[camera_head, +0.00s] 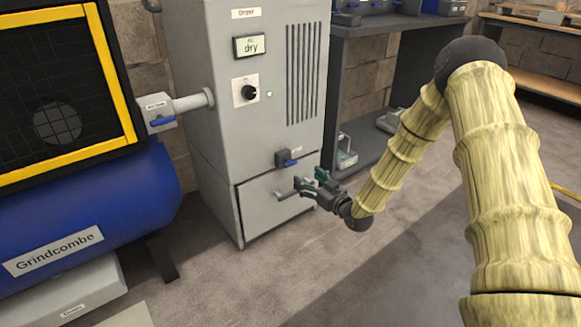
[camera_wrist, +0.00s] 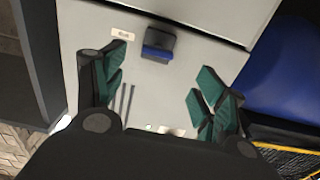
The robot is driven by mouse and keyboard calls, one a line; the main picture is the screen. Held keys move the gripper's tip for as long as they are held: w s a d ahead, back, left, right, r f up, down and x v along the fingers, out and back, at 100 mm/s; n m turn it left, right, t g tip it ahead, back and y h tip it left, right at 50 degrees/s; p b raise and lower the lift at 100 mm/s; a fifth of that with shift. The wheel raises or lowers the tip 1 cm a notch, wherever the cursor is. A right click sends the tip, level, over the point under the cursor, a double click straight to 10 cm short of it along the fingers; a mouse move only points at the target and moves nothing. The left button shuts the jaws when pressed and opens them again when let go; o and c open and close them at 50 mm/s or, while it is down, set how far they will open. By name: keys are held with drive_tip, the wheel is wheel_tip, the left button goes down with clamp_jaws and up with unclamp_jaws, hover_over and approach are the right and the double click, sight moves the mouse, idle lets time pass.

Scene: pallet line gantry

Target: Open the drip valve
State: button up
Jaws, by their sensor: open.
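The dryer (camera_head: 265,60) is a tall grey cabinet. A small grey valve with a blue lever (camera_head: 286,159) sits on its front, low on the right; I take it for the drip valve. In the wrist view the valve (camera_wrist: 158,44) shows at the top middle, with a small label beside it too blurred to read. My gripper (camera_head: 309,184) is open and empty, just below and right of the valve in the head view. In the wrist view its teal-padded fingers (camera_wrist: 160,70) stand wide apart, with the valve beyond and between them, not touching it.
A bar handle (camera_head: 285,195) sticks out of the lower dryer panel close to my gripper. Another blue-levered valve (camera_head: 160,118) is on the pipe at the dryer's left. A blue tank (camera_head: 90,210) stands left, and dark shelving (camera_head: 365,150) right. The floor in front is clear.

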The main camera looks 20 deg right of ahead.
sight(292, 164)
drive_tip(key=b+x, duration=0.2)
drive_tip(key=x, duration=0.2)
drive_tip(key=b+x, duration=0.2)
drive_tip(key=x, duration=0.3)
drive_tip(key=shift+w+r+b, duration=0.2)
drive_tip(key=shift+w+b, duration=0.1)
drive_tip(key=shift+w, duration=0.05)
drive_tip(key=shift+w+a+r, duration=0.15)
drive_tip(key=shift+w+a, duration=0.05)
drive_tip(key=shift+w, duration=0.45)
drive_tip(key=c, duration=1)
drive_tip(key=shift+c, duration=0.2)
